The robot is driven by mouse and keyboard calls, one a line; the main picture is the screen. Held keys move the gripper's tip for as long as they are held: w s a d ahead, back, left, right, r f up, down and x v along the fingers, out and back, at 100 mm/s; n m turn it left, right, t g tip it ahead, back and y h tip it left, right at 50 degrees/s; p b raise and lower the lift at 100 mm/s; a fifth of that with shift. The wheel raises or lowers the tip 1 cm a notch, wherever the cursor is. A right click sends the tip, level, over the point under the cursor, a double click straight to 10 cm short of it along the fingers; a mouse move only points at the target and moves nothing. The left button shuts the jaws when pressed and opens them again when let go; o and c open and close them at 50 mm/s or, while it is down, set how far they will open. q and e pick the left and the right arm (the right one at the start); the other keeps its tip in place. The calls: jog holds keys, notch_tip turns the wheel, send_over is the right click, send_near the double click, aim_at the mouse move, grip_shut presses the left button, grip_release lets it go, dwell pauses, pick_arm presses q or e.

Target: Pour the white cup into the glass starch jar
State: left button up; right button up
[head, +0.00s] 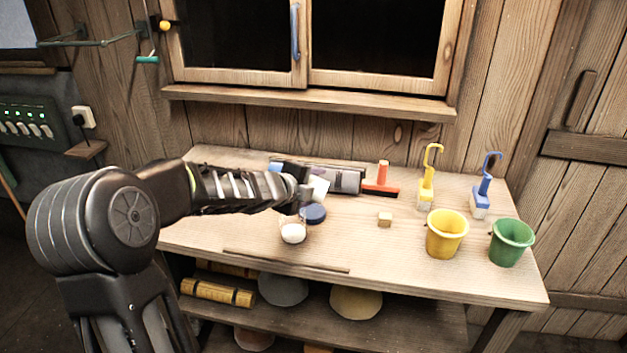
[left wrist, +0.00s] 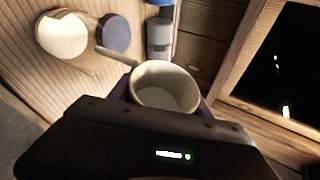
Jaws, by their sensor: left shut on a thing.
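The white cup (head: 319,188) is held in my left gripper (head: 304,190), above the table. In the left wrist view the cup (left wrist: 166,88) sits between the fingers with its open rim facing the camera. Its inside looks pale, and I cannot tell how much is in it. The glass starch jar (head: 293,232) stands on the table below and in front of the gripper, with white matter in it. The jar (left wrist: 62,34) is at the upper left of the left wrist view, apart from the cup. My right gripper is not in view.
A round blue lid (head: 314,214) lies beside the jar. Yellow (head: 446,236) and green (head: 511,244) buckets stand at the right.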

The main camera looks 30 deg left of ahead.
pick_arm(q)
jog(key=shift+s+a+r+n+t+h+p, duration=0.15)
jog(key=shift+r+n+t+h+p, duration=0.2)
jog(key=shift+p, duration=0.3)
jog(key=shift+w+a+r+n+t+h+p, duration=0.1)
jog(key=shift+n+t+h+p, duration=0.05)
jog(key=shift+n+h+p, duration=0.4)
jog(key=shift+s+a+r+n+t+h+p, duration=0.2)
jog(key=shift+a+n+t+h+p, duration=0.15)
jog(key=shift+n+h+p, duration=0.3)
jog(key=shift+a+n+t, duration=0.1)
jog(key=shift+n+t, duration=0.25)
jog(key=shift+n, duration=0.1)
jog(key=shift+a+r+n+t+h, duration=0.2)
jog(key=shift+r+n+t+h, duration=0.2)
jog(key=shift+r+n+h, duration=0.25)
